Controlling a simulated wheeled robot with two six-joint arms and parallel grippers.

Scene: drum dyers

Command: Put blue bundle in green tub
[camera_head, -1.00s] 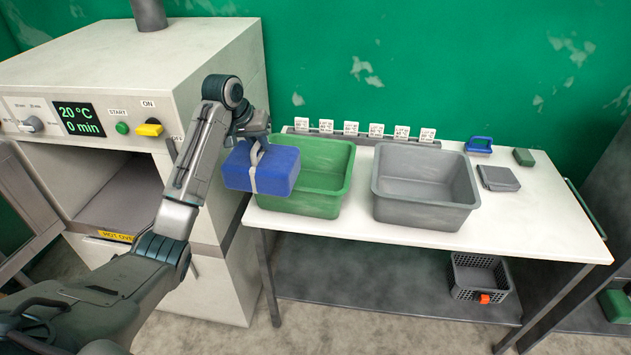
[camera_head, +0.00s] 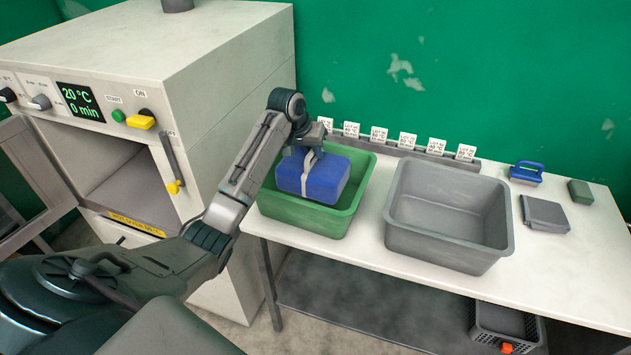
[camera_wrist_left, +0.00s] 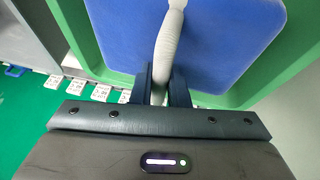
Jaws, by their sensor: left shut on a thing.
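The blue bundle (camera_head: 322,179) has a pale strap around it and hangs over the green tub (camera_head: 306,217), within its outline in the head view. I cannot tell whether it touches the tub's floor. My left gripper (camera_head: 310,156) is shut on the strap at the top of the bundle. In the left wrist view, the fingers (camera_wrist_left: 160,88) pinch the pale strap, with the blue bundle (camera_wrist_left: 215,40) behind them and the green tub's wall (camera_wrist_left: 115,62) around it. My right gripper is not in view.
A grey tub (camera_head: 440,247) stands right of the green tub on the white table (camera_head: 560,270). A row of small labelled cards (camera_head: 379,135) stands behind. A blue-handled item (camera_head: 526,173), a grey block (camera_head: 544,214) and a green block (camera_head: 580,191) lie at right. An oven-like machine (camera_head: 190,90) stands left.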

